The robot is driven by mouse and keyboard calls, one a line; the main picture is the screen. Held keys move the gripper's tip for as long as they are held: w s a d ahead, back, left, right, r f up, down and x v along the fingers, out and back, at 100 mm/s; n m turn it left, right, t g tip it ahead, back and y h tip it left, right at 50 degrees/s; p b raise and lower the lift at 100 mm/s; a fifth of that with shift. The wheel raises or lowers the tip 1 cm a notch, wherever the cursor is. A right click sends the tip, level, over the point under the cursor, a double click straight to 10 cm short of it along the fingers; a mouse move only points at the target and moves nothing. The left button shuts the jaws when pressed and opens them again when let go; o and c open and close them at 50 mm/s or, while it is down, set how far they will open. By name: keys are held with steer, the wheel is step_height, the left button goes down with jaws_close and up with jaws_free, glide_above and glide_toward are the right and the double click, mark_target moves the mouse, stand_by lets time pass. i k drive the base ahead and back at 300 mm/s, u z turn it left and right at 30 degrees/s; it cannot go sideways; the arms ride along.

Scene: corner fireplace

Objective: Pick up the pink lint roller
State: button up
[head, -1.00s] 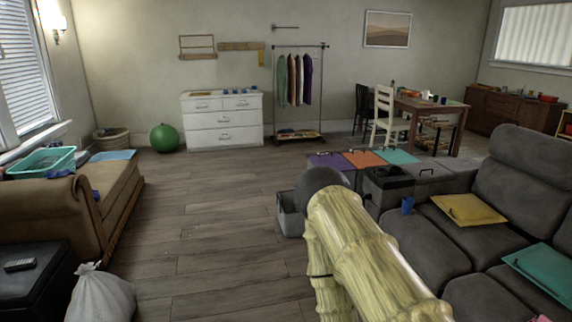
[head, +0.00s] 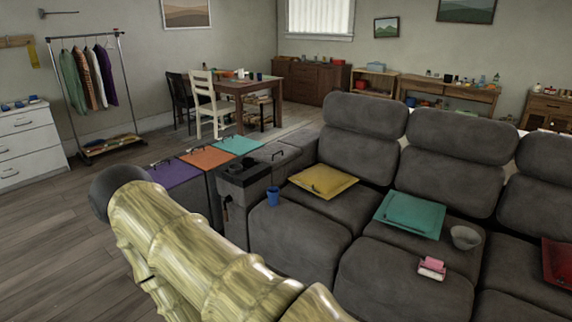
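A small pink and white object (head: 432,267) lies on the front of a grey seat cushion of the sofa, at the lower right of the head view. It may be the pink lint roller, but it is too small to be sure. My pale yellow, ribbed arm crosses the lower left of the view, well to the left of this object. My gripper is out of view, so its state and anything in it are hidden.
The grey sofa (head: 300,240) fills the right side. It carries a yellow cushion (head: 323,181), a teal cushion (head: 409,215), a grey bowl (head: 465,237), a red cushion (head: 558,262) and a blue cup (head: 273,196). Open wooden floor (head: 45,235) lies at the left.

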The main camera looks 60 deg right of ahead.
mark_target(431, 267)
steer(key=z, duration=2.55)
steer(key=i, duration=1.5)
